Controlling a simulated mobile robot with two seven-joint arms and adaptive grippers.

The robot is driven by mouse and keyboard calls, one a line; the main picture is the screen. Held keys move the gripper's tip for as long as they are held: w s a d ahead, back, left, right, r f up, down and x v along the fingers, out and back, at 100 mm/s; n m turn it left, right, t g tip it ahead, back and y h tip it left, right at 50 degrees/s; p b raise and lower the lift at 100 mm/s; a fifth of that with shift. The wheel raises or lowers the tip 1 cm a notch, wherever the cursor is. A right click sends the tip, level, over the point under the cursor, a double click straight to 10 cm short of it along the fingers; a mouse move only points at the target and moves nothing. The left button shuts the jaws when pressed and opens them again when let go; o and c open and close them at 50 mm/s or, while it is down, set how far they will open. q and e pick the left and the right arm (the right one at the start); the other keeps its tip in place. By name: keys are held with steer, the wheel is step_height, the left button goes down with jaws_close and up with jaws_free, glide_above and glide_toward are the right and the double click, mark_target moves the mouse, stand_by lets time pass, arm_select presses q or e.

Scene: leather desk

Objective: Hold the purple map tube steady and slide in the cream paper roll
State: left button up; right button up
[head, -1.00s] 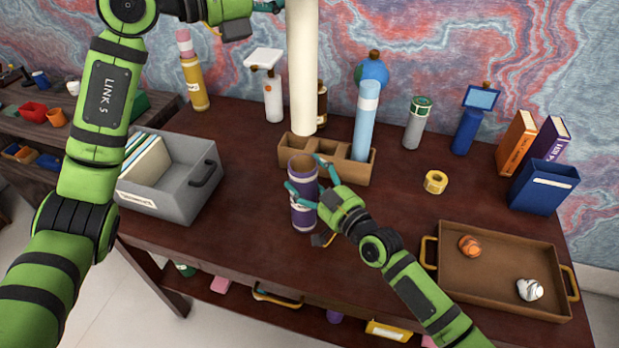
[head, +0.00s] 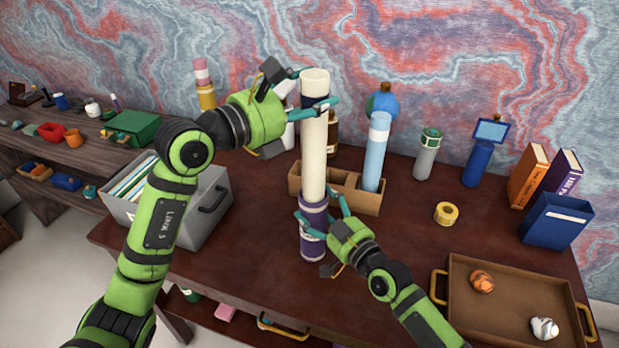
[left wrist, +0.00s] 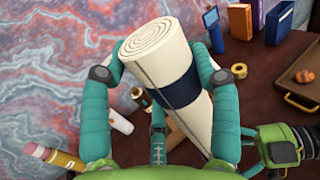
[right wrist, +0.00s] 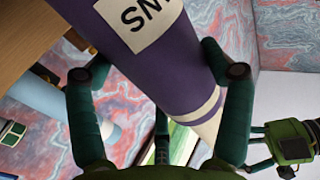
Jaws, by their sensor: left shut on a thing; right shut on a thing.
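The cream paper roll (head: 313,155) stands upright with a dark band near its top. My left gripper (head: 315,90) is shut on it at that band. Its spiral top end shows in the left wrist view (left wrist: 160,42). The purple map tube (head: 313,246) stands upright directly below, in line with the roll. My right gripper (head: 319,210) is shut on the tube near its upper part. The roll's lower end meets the tube's mouth; how deep it sits inside is hidden. The tube, with a white label and stripe, fills the right wrist view (right wrist: 165,50).
A brown compartment box (head: 368,203) stands just behind the tube, holding a light blue tube (head: 374,155). A grey file bin (head: 190,232) is at left. A brown tray (head: 515,303) and a yellow tape roll (head: 446,213) are at right. The desk between is mostly clear.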

mark_target(310, 174)
arm_select(q)
step_height(310, 174, down, 17)
steer(key=shift+r, duration=0.1)
stand_by(0.4)
steer(key=shift+f, duration=0.2)
steer(key=o, duration=1.4)
steer(key=shift+c, duration=0.2)
steer(key=shift+r, duration=0.2)
steer(key=v, duration=1.2)
